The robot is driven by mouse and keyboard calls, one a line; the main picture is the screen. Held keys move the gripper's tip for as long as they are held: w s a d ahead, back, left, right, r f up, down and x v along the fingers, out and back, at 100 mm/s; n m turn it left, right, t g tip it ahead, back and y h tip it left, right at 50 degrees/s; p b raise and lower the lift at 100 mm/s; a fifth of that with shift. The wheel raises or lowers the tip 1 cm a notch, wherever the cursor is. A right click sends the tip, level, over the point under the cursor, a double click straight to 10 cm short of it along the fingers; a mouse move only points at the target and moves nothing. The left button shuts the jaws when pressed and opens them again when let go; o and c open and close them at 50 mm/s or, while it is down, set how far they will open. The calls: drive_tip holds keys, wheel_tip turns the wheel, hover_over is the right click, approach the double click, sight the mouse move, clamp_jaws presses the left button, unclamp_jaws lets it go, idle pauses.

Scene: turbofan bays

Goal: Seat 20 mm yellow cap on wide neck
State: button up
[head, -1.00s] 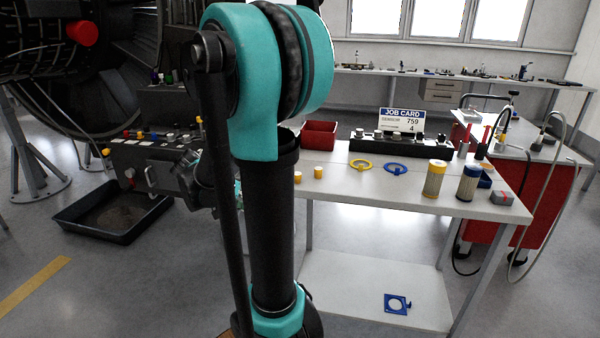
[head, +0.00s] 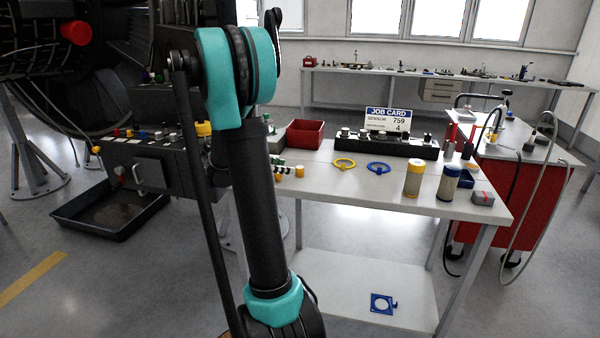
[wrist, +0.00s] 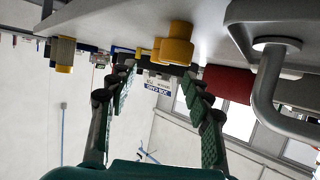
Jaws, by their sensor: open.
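My gripper (wrist: 158,72) is open in the wrist view, with nothing between its fingers. A large stepped yellow cap (wrist: 178,42) appears beyond the fingertips, apart from them, with smaller yellow pieces beside it. In the head view a small yellow cap (head: 299,171) stands at the left end of the white table (head: 330,195). Another yellow piece (head: 203,128) shows above the grey panel behind my arm. Which is the 20 mm cap I cannot tell. The panel (head: 150,150) carries several coloured caps; the wide neck cannot be singled out. My arm hides the gripper in the head view.
A metal handle (wrist: 275,85) is close on the right of the wrist view. A red bin (head: 305,133), yellow ring (head: 344,163), blue ring (head: 379,167) and two filters (head: 414,178) stand on the table. A black tray (head: 110,215) lies on the floor.

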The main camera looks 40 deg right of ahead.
sight(299, 167)
drive_tip(key=shift+x, duration=3.85)
drive_tip(key=shift+r, duration=0.1)
drive_tip(key=shift+c, duration=0.5)
drive_tip(key=c, duration=0.8)
